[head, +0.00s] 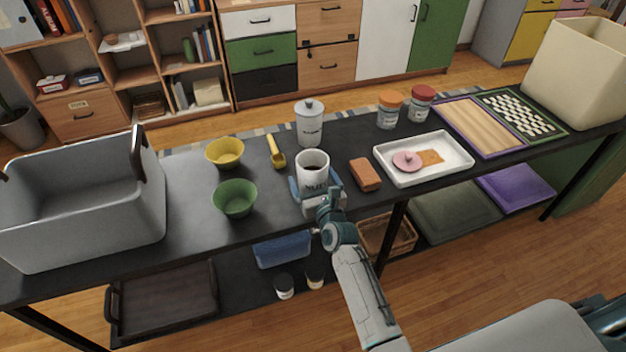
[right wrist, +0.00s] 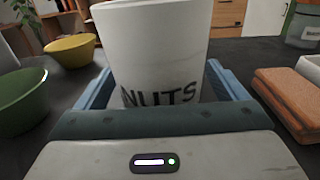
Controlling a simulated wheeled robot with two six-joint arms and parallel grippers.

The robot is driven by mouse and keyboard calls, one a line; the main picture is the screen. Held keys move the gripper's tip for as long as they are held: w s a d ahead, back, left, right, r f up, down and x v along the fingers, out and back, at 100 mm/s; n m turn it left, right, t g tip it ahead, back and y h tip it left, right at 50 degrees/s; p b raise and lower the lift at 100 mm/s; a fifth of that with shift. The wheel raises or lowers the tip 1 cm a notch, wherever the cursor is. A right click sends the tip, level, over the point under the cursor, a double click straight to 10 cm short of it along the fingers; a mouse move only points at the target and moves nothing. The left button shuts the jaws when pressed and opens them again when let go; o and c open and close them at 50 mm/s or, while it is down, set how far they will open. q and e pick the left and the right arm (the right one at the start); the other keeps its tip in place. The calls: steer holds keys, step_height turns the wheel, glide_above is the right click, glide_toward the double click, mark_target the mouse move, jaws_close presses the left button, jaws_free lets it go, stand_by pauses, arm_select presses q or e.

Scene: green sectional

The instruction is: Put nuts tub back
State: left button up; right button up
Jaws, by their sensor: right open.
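The nuts tub (head: 313,168) is a white, open-topped tub with dark NUTS lettering. It stands upright on the dark counter (head: 275,215) near its front edge, and its inside looks dark. It fills the middle of the right wrist view (right wrist: 155,50). My right gripper (head: 317,188) is open, with its blue fingers on either side of the tub low down. In the right wrist view the fingers (right wrist: 157,95) flank the tub, and I cannot tell whether they touch it. My left gripper is not in view.
A lidded white canister (head: 310,125) stands behind the tub. Green (head: 235,198) and yellow (head: 225,153) bowls and a yellow scoop (head: 276,152) are left. A brown block (head: 365,175) and white tray (head: 440,174) are right. A grey bin (head: 85,215) stands far left.

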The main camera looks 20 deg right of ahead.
steer(key=shift+r, duration=0.2)
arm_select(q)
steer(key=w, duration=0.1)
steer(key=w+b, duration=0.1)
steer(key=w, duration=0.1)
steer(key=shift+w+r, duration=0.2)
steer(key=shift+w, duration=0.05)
arm_select(e)
steer(key=s, duration=1.2)
steer(key=shift+d, duration=0.2)
steer(key=shift+f, duration=0.1)
